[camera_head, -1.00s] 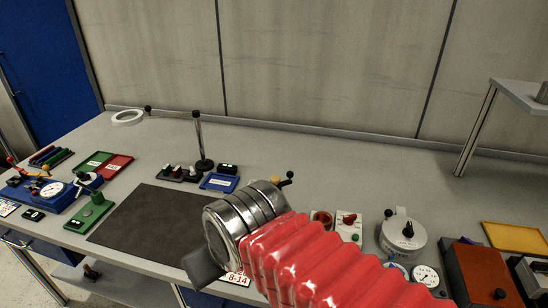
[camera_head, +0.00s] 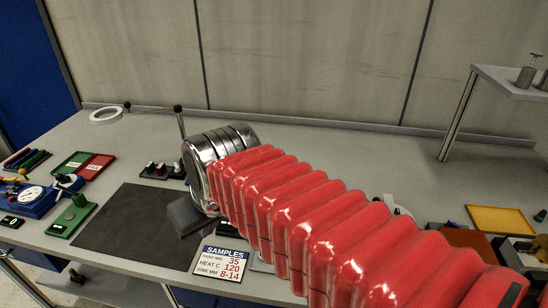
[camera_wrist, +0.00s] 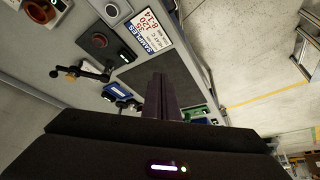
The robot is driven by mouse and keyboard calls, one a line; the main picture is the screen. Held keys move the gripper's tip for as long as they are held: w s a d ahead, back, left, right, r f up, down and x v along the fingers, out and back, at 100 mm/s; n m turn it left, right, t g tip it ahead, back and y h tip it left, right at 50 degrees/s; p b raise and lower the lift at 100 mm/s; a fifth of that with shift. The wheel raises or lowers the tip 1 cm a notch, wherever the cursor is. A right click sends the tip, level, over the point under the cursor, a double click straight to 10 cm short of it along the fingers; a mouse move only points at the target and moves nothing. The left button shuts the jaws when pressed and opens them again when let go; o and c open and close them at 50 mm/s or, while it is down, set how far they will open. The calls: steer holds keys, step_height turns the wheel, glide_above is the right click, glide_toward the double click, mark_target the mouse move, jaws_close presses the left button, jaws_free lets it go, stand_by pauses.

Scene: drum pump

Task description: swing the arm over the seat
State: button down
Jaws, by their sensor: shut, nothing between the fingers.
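My gripper (camera_head: 188,216) is a dark shape at the end of my red-sleeved arm, low over the right part of the dark mat (camera_head: 130,222) in the head view. In the wrist view its dark fingers (camera_wrist: 160,92) are together, with nothing between them, and point across the mat (camera_wrist: 185,72). I cannot tell which thing is the seat. A green block with a post (camera_head: 72,216) stands left of the mat, apart from the gripper. My arm hides much of the bench's middle and right.
A SAMPLES card (camera_head: 221,263) lies right of the mat. A blue gauge device (camera_head: 32,199) and green-red tray (camera_head: 84,164) are at left. A rod (camera_head: 181,121) stands behind my wrist. At right are a yellow tray (camera_head: 500,219) and raised shelf (camera_head: 500,82).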

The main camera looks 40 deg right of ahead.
steer(key=w+d+r+m+g, duration=0.1)
steer(key=w+d, duration=0.7)
steer(key=d, duration=0.3)
steer(key=w+d+r+m, duration=0.1)
steer(key=w+d+r, duration=0.1)
steer(key=w+d, duration=0.85)
steer(key=d+f+h, duration=0.1)
steer(key=d+f, duration=0.2)
steer(key=d, duration=1)
steer(key=shift+w+d+m+g, duration=0.3)
steer(key=shift+w+d+m, duration=0.1)
steer(key=shift+f, duration=0.2)
step_height(320, 180, down, 10)
steer(key=shift+s, duration=0.25)
steer(key=shift+a, duration=0.1)
